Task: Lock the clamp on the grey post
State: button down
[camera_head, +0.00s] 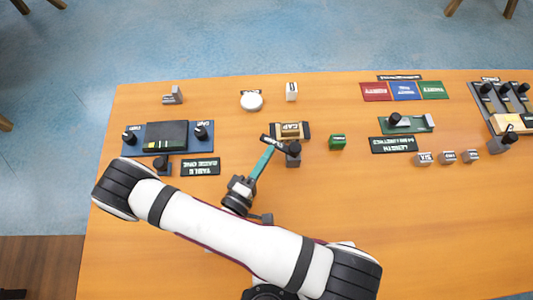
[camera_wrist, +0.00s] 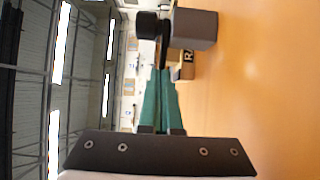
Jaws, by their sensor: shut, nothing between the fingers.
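The grey post (camera_head: 293,160) stands near the middle of the table, in front of a tan block labelled CAP (camera_head: 291,130). It bears a black clamp lever (camera_head: 275,141) that reaches out to the left at its top. In the wrist view the grey post (camera_wrist: 195,28) is at the top, with the black lever (camera_wrist: 147,25) beside it. My gripper (camera_head: 268,148) has green fingers, shut and empty, with the tips close to the lever. It also shows in the wrist view (camera_wrist: 160,85). I cannot tell whether the tips touch the lever.
A blue fixture (camera_head: 135,144) with black knobs stands at the left, and a green cube (camera_head: 337,142) to the right of the post. A green fixture (camera_head: 420,124) and several small grey blocks are farther right. The front right of the table is clear.

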aim_at(268, 143)
jog(key=m+g+h, duration=0.1)
jog(key=w+m+g+h, duration=0.1)
jog(key=m+h, duration=0.1)
jog(key=shift+g, duration=0.4)
jog(key=shift+w+d+m+g+h, duration=0.1)
jog(key=shift+w+m+g+h, duration=0.3)
jog(key=shift+w+g+h, duration=0.25)
jog(key=m+g+h, duration=0.1)
jog(key=w+m+g+h, duration=0.1)
jog(key=shift+w+d+g, duration=0.15)
jog(key=shift+d+g, duration=0.1)
jog(key=shift+g, duration=0.1)
jog(key=shift+w+d, duration=0.4)
jog(key=shift+w, duration=0.25)
jog(key=s+a, duration=0.1)
jog(key=a, duration=0.3)
jog(key=s+a, duration=0.1)
jog(key=a, duration=0.4)
jog(key=s+a, duration=0.1)
jog(key=a, duration=0.3)
jog(key=shift+a, duration=0.3)
